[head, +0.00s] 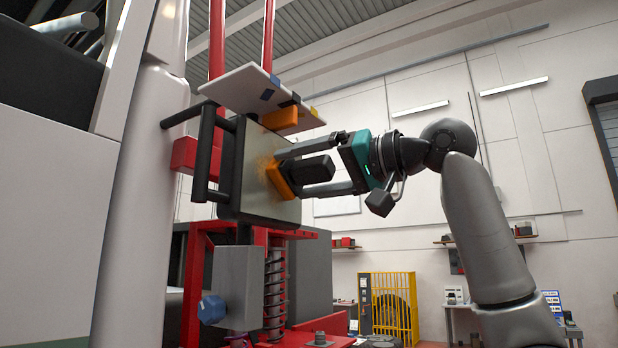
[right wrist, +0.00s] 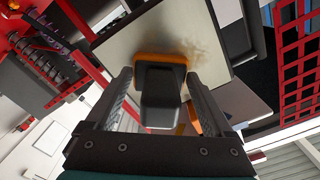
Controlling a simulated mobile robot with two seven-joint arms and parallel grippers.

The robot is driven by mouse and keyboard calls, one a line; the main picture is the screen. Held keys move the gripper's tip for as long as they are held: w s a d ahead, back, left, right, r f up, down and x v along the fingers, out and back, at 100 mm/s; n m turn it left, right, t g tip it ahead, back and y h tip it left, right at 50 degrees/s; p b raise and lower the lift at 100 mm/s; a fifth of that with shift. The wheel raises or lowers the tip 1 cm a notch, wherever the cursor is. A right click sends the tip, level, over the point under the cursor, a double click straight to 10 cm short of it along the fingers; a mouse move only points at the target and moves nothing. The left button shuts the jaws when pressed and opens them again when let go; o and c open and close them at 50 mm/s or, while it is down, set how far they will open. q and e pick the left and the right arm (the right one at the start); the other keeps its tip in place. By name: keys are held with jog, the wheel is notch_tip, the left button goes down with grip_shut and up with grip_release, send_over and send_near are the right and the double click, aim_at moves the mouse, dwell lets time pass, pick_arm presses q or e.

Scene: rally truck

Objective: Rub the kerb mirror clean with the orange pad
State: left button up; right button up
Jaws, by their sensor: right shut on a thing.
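The kerb mirror (head: 250,165) is a squarish plate in a dark housing, hung from black bars beside a white pillar. Its pale face (right wrist: 125,38) fills the upper middle of the right wrist view. A brownish-orange smudge (right wrist: 205,50) shows on the face beside the pad. My right gripper (head: 291,172) is shut on the dark handle of the orange pad (head: 279,181), one finger on each side. The pad (right wrist: 160,57) appears to lie against the mirror face and hides the part under it. My left gripper is out of view.
A white board (head: 245,88) with an orange block (head: 279,118) on its edge juts out just above my right gripper. A red frame with a coil spring (head: 275,290) stands below the mirror. The space right of the mirror is open around my arm.

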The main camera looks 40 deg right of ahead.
jog(key=shift+s+a+b, duration=0.15)
jog(key=shift+s+a, duration=0.3)
jog(key=shift+a, duration=0.65)
jog(key=shift+s+a+b, duration=0.15)
jog(key=shift+s+a, duration=0.3)
jog(key=shift+a, duration=0.65)
jog(key=shift+s+a+b, duration=0.15)
jog(key=shift+s+a, duration=0.3)
jog(key=shift+a, duration=0.65)
jog(key=shift+r+p, duration=1.1)
jog(key=shift+r, duration=0.1)
jog(key=shift+w+d+f+p, duration=0.1)
jog(key=shift+w+d+p, duration=0.25)
jog(key=shift+d, duration=0.6)
jog(key=shift+w+d+p, duration=0.15)
jog(key=shift+w+d, duration=0.3)
jog(key=shift+d, duration=0.5)
jog(key=w+d, duration=0.3)
jog(key=d, duration=0.4)
jog(key=shift+d, duration=0.15)
jog(key=v, duration=0.6)
jog(key=shift+b, duration=0.3)
